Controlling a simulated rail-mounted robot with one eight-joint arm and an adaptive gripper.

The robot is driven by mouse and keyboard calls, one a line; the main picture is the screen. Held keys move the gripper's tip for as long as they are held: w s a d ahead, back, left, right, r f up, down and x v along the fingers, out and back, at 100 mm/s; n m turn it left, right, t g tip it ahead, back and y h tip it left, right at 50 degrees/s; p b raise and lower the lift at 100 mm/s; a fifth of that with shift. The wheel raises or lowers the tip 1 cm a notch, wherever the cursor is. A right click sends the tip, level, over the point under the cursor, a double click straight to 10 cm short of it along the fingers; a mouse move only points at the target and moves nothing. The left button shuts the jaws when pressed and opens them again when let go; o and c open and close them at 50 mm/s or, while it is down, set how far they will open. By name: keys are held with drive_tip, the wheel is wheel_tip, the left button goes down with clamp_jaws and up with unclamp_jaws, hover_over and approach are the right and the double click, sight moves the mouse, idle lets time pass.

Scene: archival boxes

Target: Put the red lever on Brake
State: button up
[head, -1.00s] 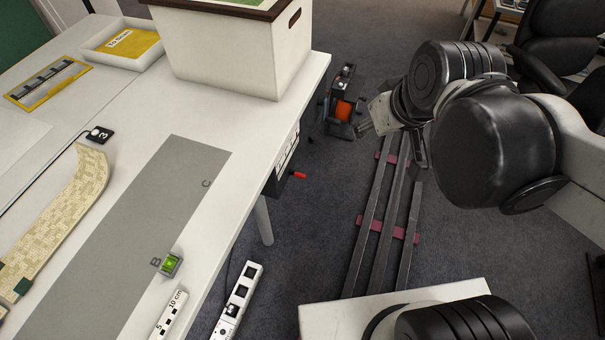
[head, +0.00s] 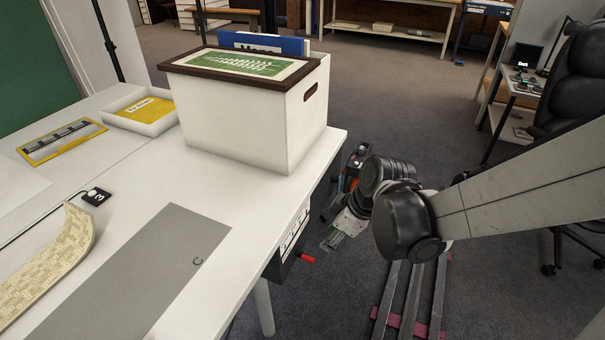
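The red lever (head: 307,258) sticks out to the right from a dark control box (head: 278,264) under the right edge of the white table. A white label plate (head: 293,231) with dark marks is on the box above the lever. Its lettering is too small to read, so I cannot tell which position the lever is at. My gripper (head: 331,241) is to the right of and slightly above the lever in the picture, with a gap between them. Its fingers point down and left. They are too small to tell whether they are open or shut.
The white table (head: 225,240) bears a large white box (head: 235,122) with a dark-rimmed lid, close above the control box. Dark rails (head: 410,300) run along the floor.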

sight(309, 258)
drive_tip(key=b+x, duration=0.5)
drive_tip(key=x, duration=0.9)
drive_tip(key=shift+f+b, duration=0.1)
drive_tip(key=shift+b, duration=0.2)
clamp_jaws()
